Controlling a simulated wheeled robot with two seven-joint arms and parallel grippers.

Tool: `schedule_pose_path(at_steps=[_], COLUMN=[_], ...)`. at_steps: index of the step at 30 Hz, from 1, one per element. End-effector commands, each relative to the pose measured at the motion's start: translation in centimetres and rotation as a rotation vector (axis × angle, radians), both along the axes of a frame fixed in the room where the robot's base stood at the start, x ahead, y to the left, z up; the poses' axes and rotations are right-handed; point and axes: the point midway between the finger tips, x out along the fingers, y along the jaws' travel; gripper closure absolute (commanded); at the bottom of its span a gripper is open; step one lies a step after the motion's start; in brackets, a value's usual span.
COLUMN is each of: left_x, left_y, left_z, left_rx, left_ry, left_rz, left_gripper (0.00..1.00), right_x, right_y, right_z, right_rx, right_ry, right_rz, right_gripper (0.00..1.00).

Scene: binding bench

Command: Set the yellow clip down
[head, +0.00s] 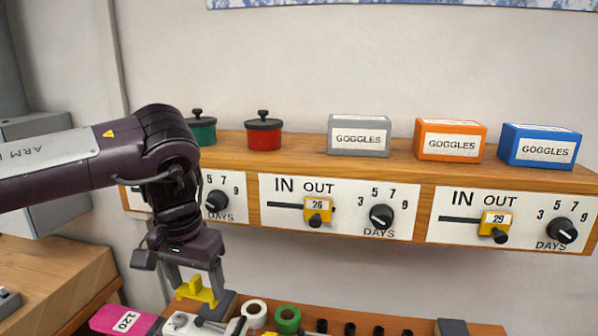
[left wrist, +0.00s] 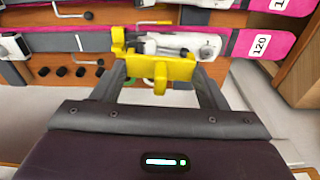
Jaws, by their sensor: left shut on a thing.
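My left gripper (head: 203,291) is low at the left in the head view, pointing down. It is shut on the yellow clip (head: 197,290) and holds it between its fingers. In the left wrist view the yellow clip (left wrist: 158,69) spans the gap between the two fingers (left wrist: 160,80). I cannot tell whether the clip touches the binding. My right gripper is not in view.
A wooden shelf (head: 400,174) carries red (head: 263,134) and green (head: 202,131) pots and grey (head: 358,136), orange (head: 450,140) and blue (head: 540,146) GOGGLES boxes. White (head: 254,313) and green (head: 287,319) tape rolls stand below, near the pink board (head: 120,321).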

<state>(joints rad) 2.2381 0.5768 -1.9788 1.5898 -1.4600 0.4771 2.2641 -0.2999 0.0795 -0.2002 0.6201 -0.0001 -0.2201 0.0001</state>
Motion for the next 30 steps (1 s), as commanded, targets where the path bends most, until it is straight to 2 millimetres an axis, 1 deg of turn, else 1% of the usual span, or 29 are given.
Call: schedule_pose_path(at_steps=[1,3,7,11,30], left_x=[0.3,0.6,0.9,1.0,0.9], left_y=[0.5,1.0,1.6,1.7,1.6], left_z=[-0.4,-0.9,-1.2,-1.3,-1.3], left_rx=[0.0,-0.001,-0.003,-0.003,-0.003], left_ry=[-0.002,-0.006,-0.011,-0.013,-0.012], left_rz=[0.072,0.154,0.24,0.261,0.256], left_gripper=[0.56,0.56,0.56,0.56,0.56], right_x=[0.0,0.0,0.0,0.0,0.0], right_y=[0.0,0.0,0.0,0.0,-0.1], right_z=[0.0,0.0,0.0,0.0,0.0], right_rx=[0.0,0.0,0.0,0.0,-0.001], right_ry=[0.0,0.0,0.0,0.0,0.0], right_rz=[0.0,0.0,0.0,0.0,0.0], right_gripper=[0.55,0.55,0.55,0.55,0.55])
